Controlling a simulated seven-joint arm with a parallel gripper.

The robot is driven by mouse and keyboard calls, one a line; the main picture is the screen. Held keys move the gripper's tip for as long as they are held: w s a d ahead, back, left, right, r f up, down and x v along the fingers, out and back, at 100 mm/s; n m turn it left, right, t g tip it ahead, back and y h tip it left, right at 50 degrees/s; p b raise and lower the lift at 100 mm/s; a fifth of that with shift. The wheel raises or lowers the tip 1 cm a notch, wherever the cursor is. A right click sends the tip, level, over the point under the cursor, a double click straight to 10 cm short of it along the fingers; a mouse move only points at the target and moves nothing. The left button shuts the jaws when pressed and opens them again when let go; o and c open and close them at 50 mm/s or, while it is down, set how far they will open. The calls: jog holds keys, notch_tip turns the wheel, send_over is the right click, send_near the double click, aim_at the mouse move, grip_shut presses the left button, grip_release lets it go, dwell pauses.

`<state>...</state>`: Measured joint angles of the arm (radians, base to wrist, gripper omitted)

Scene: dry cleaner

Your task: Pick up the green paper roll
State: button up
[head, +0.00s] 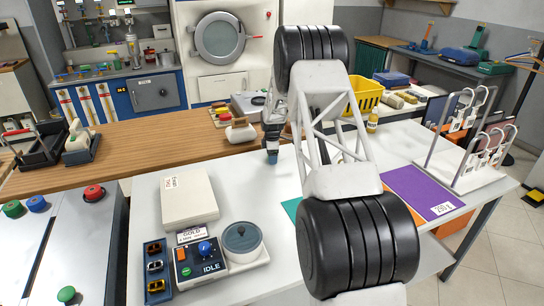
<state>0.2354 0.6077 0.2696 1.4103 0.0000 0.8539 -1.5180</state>
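I cannot make out a green paper roll in the head view. My own arm covers the middle of the white table (330,140) and could hide it. A teal-green flat patch (291,207) shows at the left edge of my arm, mostly hidden; I cannot tell whether it is a sheet or a mat. My gripper (272,158) points down over the back part of the white table, left of my arm links. Its tips look blue and small. I cannot see whether they are apart or hold anything.
A purple sheet (423,192) lies right of my arm. A white rack (480,170) stands far right. A yellow basket (366,94) is behind.

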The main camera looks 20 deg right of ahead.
jog(key=c, duration=1)
jog(key=shift+r, duration=0.1)
jog(key=shift+r, duration=0.65)
notch_tip(320, 180, up, 2)
jog(key=shift+r, duration=0.15)
jog(key=s+a, duration=0.1)
jog(key=s, duration=0.4)
jog(key=s+a, duration=0.1)
jog(key=s, duration=0.4)
jog(key=s+a+r, duration=0.1)
jog(key=s, duration=0.4)
jog(key=shift+s+a+r, duration=0.1)
jog(key=shift+s+a, duration=0.2)
